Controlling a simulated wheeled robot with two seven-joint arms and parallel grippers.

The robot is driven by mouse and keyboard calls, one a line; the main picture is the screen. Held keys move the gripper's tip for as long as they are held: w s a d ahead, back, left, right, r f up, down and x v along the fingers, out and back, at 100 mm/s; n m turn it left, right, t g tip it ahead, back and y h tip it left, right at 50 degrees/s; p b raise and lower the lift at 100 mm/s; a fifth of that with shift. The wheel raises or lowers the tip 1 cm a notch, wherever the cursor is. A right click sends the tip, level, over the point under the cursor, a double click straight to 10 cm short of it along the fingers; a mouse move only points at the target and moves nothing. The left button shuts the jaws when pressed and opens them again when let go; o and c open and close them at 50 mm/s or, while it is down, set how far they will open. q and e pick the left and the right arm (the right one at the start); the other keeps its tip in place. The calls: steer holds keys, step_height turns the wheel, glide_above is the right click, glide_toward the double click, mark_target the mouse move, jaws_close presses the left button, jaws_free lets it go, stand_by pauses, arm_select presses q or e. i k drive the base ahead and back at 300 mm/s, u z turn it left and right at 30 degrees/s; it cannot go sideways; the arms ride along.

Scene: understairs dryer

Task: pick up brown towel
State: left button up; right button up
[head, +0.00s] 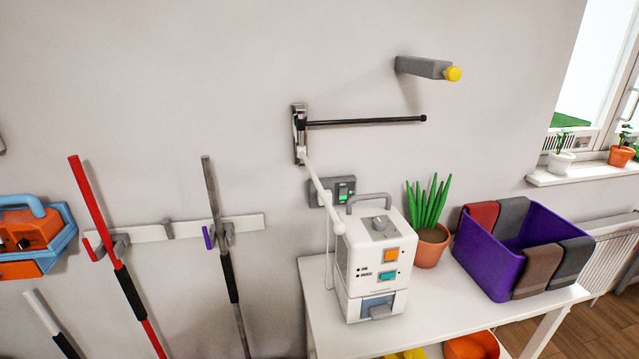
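The brown towel (538,272) hangs over the front rim of a purple bin (482,262) in the head view, at the right. The bin stands on a white table (437,300). A dark grey towel (571,264) hangs beside the brown one on the same side. A red towel (479,220) and another grey towel (511,217) hang over the back rim. Neither of my grippers shows in the head view.
A white boxy machine (366,255) and a potted plant (432,247) stand left of the bin. A black rod (366,121) and a grey bottle-like object (423,67) stick out from the wall above. Long-handled tools (220,240) hang at left.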

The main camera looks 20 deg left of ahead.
mark_target(543, 261)
steer(key=u, duration=0.05)
steer(key=k, duration=0.6)
steer(key=z, duration=0.65)
steer(key=i, duration=1.25)
steer(key=u, duration=0.5)
